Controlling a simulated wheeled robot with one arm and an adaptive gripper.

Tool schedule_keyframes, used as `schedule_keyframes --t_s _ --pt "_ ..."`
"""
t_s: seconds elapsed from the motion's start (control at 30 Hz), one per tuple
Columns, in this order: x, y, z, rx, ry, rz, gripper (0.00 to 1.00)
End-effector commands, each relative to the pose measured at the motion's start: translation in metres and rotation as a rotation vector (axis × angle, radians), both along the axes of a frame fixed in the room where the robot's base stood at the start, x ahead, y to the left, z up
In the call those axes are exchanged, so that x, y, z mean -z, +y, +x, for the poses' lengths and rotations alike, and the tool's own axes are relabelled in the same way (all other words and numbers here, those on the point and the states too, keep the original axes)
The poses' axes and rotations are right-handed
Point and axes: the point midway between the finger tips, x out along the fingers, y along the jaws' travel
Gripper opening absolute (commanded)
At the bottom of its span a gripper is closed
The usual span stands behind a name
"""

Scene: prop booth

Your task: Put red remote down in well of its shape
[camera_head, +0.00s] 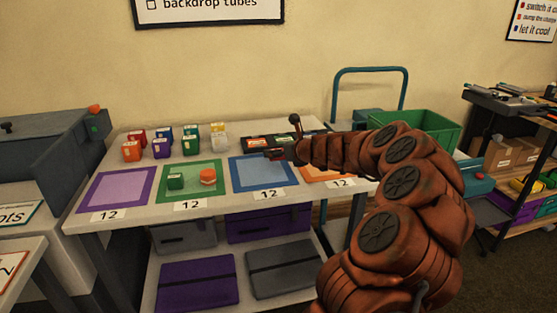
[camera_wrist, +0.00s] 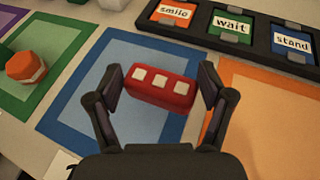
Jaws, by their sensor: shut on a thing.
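The red remote (camera_wrist: 161,94), a small red block with a row of pale square buttons, is between the two dark fingers of my gripper (camera_wrist: 161,86). The fingers press on its two ends. In the wrist view it shows over the right part of the blue-bordered square (camera_wrist: 75,95), close to the orange square (camera_wrist: 275,125). I cannot tell its exact height over the table. In the head view my gripper (camera_head: 276,154) is above the back of the blue square, and the remote is too small to make out. I see no well of the remote's shape in either view.
A black tray with word cards (camera_wrist: 262,44) lies behind the squares. A green square (camera_head: 190,192) holds a green block and an orange piece; a purple square (camera_head: 118,190) is bare. Several coloured blocks (camera_head: 162,148) stand at the back left. A green crate (camera_head: 425,124) is to the right.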

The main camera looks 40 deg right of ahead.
Motion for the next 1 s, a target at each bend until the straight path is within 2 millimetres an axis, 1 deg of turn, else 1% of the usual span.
schedule_keyframes --t_s 0.1,0.2,0.27,0.43,0.5,0.87,0.9,1.0 --pt "0.000 -0.002 0.007 0.000 -0.001 -0.003 0.45" --pt "0.003 -0.002 0.008 -0.002 -0.002 -0.001 0.45" --pt "0.008 -0.002 0.008 -0.001 -0.002 0.000 0.45" --pt "0.030 -0.001 0.008 -0.002 -0.002 0.002 0.45" --pt "0.035 -0.001 0.008 -0.002 -0.002 0.000 0.45" --pt "0.037 -0.002 0.008 -0.002 -0.001 -0.001 0.45" --pt "0.037 -0.002 0.008 -0.002 -0.001 -0.001 0.82" --pt "0.037 -0.002 0.008 -0.002 -0.001 -0.001 0.92"
